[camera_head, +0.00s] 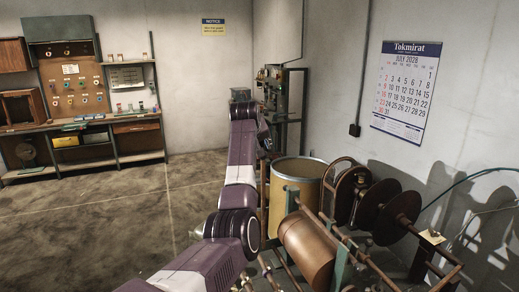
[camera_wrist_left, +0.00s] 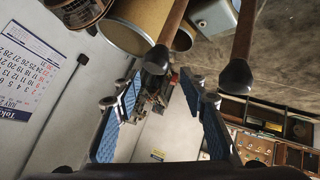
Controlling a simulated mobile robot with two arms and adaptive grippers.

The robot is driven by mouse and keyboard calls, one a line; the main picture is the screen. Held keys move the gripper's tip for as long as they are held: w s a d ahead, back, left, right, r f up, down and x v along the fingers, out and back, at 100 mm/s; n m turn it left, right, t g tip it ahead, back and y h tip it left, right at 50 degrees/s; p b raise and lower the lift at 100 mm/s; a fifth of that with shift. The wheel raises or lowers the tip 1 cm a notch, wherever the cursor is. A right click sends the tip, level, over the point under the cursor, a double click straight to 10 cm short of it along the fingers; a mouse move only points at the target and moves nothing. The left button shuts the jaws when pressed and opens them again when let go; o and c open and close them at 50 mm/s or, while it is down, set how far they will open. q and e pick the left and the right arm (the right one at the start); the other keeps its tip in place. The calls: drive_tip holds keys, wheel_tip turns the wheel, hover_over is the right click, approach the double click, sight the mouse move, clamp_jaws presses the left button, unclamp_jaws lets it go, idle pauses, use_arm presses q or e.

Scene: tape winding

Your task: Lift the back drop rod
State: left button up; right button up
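In the left wrist view, two brown rods with dark rounded end caps come down from the top edge, a nearer-to-centre rod (camera_wrist_left: 172,22) and a right-hand rod (camera_wrist_left: 242,35). I cannot tell which is the back drop rod. My left gripper (camera_wrist_left: 163,103) is open, its two blue-padded fingers apart with nothing held between them. The rod ends appear above the fingertips in the picture. In the head view, a long thin rod (camera_head: 335,235) runs along the winding machine beside a brown roller (camera_head: 306,250). My purple arm hides part of the machine, and no gripper is clear there.
A tan drum (camera_head: 298,185) stands behind the machine's green frame. Dark reels (camera_head: 378,210) sit at the right near the wall with its calendar (camera_head: 405,92). A workbench (camera_head: 85,140) stands at the far left. The floor (camera_head: 100,225) to the left is clear.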

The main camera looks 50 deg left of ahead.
use_arm(q)
drive_tip(key=shift+s+d+r, duration=0.15)
drive_tip(key=shift+d, duration=0.2)
drive_tip(key=v, duration=1.1)
drive_tip(key=shift+s+a, duration=0.15)
